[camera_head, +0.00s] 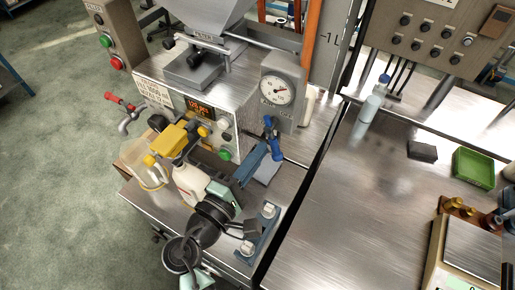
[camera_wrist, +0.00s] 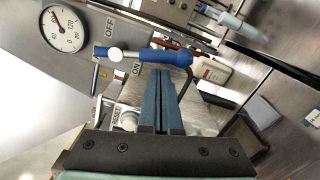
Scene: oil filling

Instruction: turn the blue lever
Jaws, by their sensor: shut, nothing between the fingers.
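The blue lever (camera_head: 274,146) hangs below the round pressure gauge (camera_head: 279,91) on the grey filling machine. In the wrist view the lever (camera_wrist: 166,54) lies across the upper middle, its white pivot cap at its left end, between an OFF label above and an ON label below. My gripper (camera_wrist: 162,72) has its two blue fingers shut together with nothing between them. The fingertips are right by the lever's handle; I cannot tell whether they touch it. In the head view my gripper (camera_head: 265,147) reaches up from the lower middle to the lever's left side.
A yellow clamp-like part (camera_head: 172,139) and a white bottle (camera_head: 190,180) stand left of my arm. A green push button (camera_head: 225,155) is close to my fingers. A green tray (camera_head: 473,168) and a scale (camera_head: 470,250) are on the right bench, whose middle is clear.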

